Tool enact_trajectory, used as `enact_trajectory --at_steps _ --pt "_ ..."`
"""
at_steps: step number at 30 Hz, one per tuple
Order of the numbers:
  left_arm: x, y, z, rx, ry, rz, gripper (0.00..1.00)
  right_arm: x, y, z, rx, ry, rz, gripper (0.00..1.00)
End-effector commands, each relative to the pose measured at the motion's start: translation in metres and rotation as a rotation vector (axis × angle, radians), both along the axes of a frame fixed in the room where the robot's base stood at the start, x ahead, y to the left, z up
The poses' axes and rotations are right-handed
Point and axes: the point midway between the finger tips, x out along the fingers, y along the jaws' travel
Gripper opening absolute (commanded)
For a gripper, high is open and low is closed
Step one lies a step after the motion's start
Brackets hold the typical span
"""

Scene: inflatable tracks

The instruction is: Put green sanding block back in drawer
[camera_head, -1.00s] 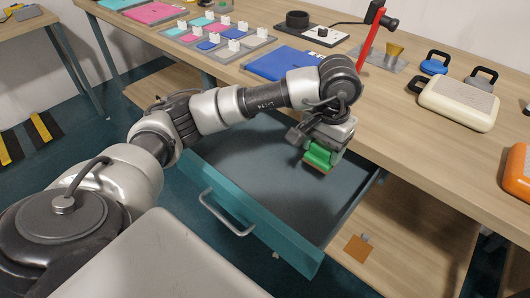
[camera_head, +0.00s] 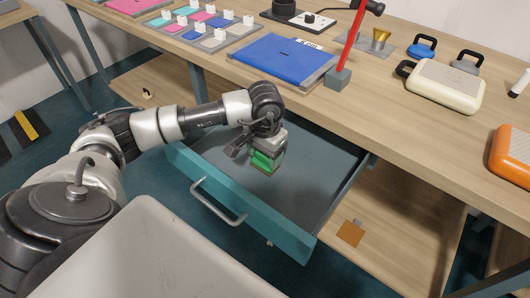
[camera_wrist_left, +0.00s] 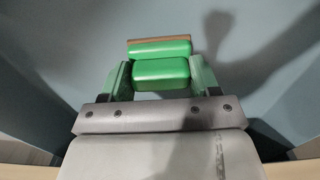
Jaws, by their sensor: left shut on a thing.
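The green sanding block (camera_head: 262,161) has a brown lower edge and is held by my left gripper (camera_head: 266,155). In the left wrist view the block (camera_wrist_left: 161,71) sits between the two fingers of the gripper (camera_wrist_left: 160,78), which are shut on it. The open teal drawer (camera_head: 240,205) is under the table, pulled out toward me, with a grey inside. The block is over or within the drawer's opening; I cannot tell whether it touches the floor. My right gripper is not in view.
The wooden table (camera_head: 400,115) runs behind the drawer. It carries a blue board (camera_head: 280,57), a red upright bar (camera_head: 352,38), a cream case (camera_head: 444,86) and an orange case (camera_head: 512,155). A lower shelf (camera_head: 385,225) holds a small orange-brown piece (camera_head: 350,233).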

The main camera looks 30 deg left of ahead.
Motion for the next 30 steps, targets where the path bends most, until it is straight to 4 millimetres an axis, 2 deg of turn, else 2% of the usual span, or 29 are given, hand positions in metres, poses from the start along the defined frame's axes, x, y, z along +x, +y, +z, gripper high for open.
enact_trajectory --at_steps 14,15,20,30 --pt "0.001 0.000 -0.001 0.001 -0.002 0.001 0.39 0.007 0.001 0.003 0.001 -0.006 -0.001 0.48" --pt "0.001 0.000 -0.002 0.001 -0.002 0.001 0.63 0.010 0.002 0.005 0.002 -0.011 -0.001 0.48" --pt "0.001 0.000 -0.001 0.001 -0.001 0.001 0.87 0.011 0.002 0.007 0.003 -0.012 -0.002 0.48" --pt "0.001 0.000 0.000 0.001 -0.001 0.001 0.87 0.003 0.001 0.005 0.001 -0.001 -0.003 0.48"
